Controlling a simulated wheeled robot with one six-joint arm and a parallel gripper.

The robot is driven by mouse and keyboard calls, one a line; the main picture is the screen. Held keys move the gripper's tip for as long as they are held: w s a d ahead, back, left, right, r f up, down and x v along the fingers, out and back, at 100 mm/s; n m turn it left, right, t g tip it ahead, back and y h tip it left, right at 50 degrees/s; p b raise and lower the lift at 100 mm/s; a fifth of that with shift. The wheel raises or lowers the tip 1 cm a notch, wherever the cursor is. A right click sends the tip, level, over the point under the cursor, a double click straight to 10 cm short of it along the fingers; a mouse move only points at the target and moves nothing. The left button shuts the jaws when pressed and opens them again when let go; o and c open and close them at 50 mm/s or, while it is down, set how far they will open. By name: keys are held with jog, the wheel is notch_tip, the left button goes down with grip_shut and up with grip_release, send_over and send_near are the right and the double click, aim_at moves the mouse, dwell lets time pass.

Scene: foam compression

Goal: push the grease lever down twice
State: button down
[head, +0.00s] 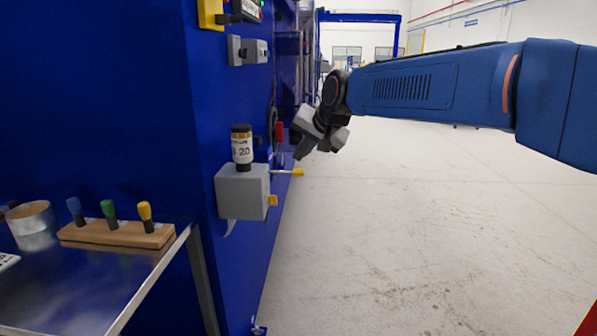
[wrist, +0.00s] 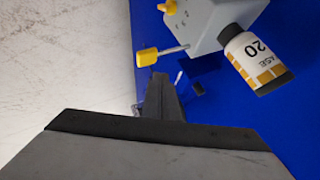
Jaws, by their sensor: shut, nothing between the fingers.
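The grease unit is a grey box (head: 238,192) on the side of the blue machine, with a dark-capped bottle marked 20 (head: 242,148) on top. Its lever (head: 298,172) is a thin rod with a yellow tip, sticking out to the right about level. In the wrist view the lever's yellow tip (wrist: 147,57) and rod show left of the box (wrist: 208,20), and the bottle (wrist: 256,60) is at right. My gripper (head: 300,152) is shut and empty, just above the lever's tip. It also shows in the wrist view (wrist: 158,80), apart from the lever.
A metal table (head: 60,290) at lower left holds a wooden block (head: 118,234) with blue, green and yellow handled tools, and a round tin (head: 32,222). A second yellow knob (head: 272,200) sits low on the grey box. The floor (head: 420,240) at right is clear.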

jog(key=shift+r, duration=1.95)
jog(key=s+d+f+h, duration=0.2)
jog(key=s+d+f, duration=0.2)
jog(key=s+d, duration=0.6)
jog(key=s+d+f+g+h, duration=0.1)
jog(key=s+d+f, duration=0.6)
jog(key=s, duration=0.2)
jog(key=s+d+f+n+g+h, duration=0.1)
jog(key=s+d+f, duration=0.6)
jog(key=s, duration=0.3)
jog(key=s+d+f+n+h, duration=0.1)
jog(key=s+d+f, duration=0.6)
jog(key=s, duration=0.2)
jog(key=shift+s+d+f+g, duration=0.2)
jog(key=shift+s+d+g, duration=0.2)
jog(key=shift+w+r, duration=0.1)
